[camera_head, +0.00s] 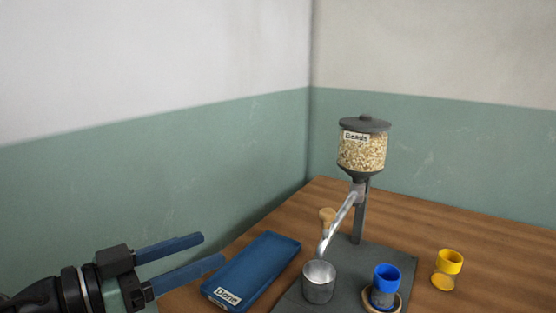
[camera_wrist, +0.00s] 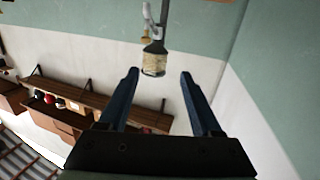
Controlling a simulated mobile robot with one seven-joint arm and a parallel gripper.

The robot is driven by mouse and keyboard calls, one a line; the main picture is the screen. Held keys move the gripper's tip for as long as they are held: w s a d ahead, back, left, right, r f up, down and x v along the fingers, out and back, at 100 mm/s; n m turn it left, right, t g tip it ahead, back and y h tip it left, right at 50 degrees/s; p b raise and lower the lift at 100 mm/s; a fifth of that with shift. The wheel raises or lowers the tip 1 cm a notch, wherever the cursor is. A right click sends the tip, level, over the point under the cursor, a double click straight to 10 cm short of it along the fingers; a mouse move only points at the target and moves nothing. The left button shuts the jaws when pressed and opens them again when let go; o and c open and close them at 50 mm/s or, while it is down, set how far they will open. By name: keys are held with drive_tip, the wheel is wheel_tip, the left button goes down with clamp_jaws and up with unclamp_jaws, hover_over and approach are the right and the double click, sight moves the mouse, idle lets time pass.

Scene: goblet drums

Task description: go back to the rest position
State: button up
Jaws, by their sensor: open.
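My gripper (camera_head: 203,250) is at the lower left in the head view, with its two blue fingers apart and nothing between them. It is left of the blue tray and clear of the table's things. In the wrist view my gripper (camera_wrist: 158,76) also shows open and empty, with the bead dispenser (camera_wrist: 154,62) seen far off beyond the fingertips. In the head view the dispenser (camera_head: 362,150), labelled "Beads", stands upright on a dark base plate.
A blue tray (camera_head: 262,262) labelled "Done" lies on the wooden table (camera_head: 450,215). A metal cup (camera_head: 318,284) and a blue goblet drum (camera_head: 386,280) stand on the base plate (camera_head: 345,260). A yellow goblet drum (camera_head: 448,265) stands at right. Shelves (camera_wrist: 90,98) show in the wrist view.

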drive_tip(key=w+d+n+t+y, duration=0.2)
drive_tip(key=w+d+y, duration=0.1)
drive_tip(key=w+d, duration=0.1)
drive_tip(key=d+r+n+t+y, duration=0.2)
drive_tip(key=r+t+y, duration=0.1)
drive_tip(key=r, duration=0.4)
drive_tip(key=d+r+n+t+y, duration=0.2)
drive_tip(key=d+r+t+y, duration=0.15)
drive_tip(key=r, duration=0.35)
drive_tip(key=s+d+r+n+t+y, duration=0.2)
drive_tip(key=s+r+t, duration=0.2)
drive_tip(key=s+r, duration=0.4)
drive_tip(key=s+d+r+n+t+y, duration=0.2)
drive_tip(key=s+r+t, duration=0.2)
drive_tip(key=s+r, duration=0.4)
wheel_tip(320, 180, up, 23)
drive_tip(key=p, duration=2.5)
drive_tip(key=shift+w+a, duration=0.15)
drive_tip(key=shift+a, duration=0.2)
drive_tip(key=shift+f, duration=0.15)
